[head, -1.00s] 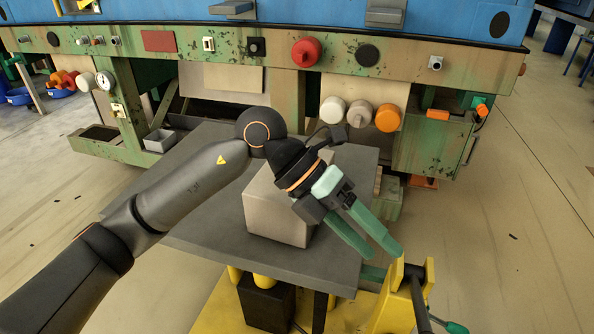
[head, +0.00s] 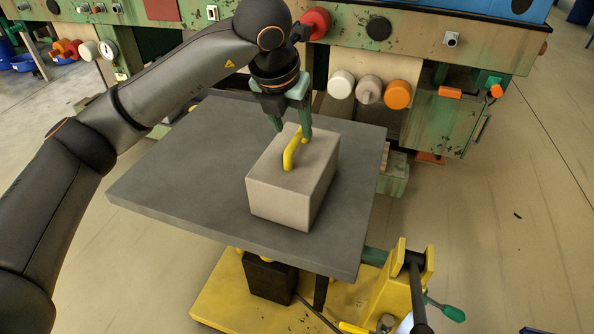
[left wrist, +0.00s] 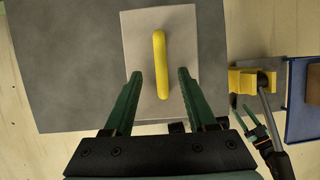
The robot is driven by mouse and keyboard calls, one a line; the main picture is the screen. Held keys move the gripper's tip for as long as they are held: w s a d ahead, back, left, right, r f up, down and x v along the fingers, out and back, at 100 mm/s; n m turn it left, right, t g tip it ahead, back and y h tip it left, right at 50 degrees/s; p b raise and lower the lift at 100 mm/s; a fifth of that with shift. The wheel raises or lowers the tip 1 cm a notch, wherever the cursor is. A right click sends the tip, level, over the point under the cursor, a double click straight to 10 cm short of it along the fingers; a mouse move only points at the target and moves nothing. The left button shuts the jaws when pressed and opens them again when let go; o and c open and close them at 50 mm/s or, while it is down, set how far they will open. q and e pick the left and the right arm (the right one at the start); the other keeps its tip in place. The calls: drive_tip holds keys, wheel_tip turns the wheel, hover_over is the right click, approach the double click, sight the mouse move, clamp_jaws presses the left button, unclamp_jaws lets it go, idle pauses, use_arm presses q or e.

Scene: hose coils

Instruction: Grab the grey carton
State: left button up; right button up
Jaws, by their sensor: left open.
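The grey carton (head: 285,193) stands on the dark grey top of a lift table (head: 180,185). A yellow handle (head: 291,153) is on the carton's top. My left gripper (head: 292,130) is open, points down and is above the far part of the carton in the head view. In the left wrist view the carton (left wrist: 183,55) lies below the open left gripper (left wrist: 158,85), and the yellow handle (left wrist: 161,65) shows between its two green fingers. Whether the fingers reach down to the handle's height I cannot tell.
The lift table has a yellow base (head: 225,300) and a yellow bracket with a lever (head: 412,275) at the front right. A green and beige machine (head: 450,120) with orange and white knobs stands behind. The tabletop around the carton is bare.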

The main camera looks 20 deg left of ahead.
sight(297, 136)
use_arm(q)
drive_tip(key=shift+p+x, duration=0.3)
drive_tip(key=shift+x, duration=2.45)
drive_tip(key=shift+d, duration=0.1)
clamp_jaws()
drive_tip(key=shift+r, duration=0.1)
drive_tip(key=shift+w+r, duration=0.15)
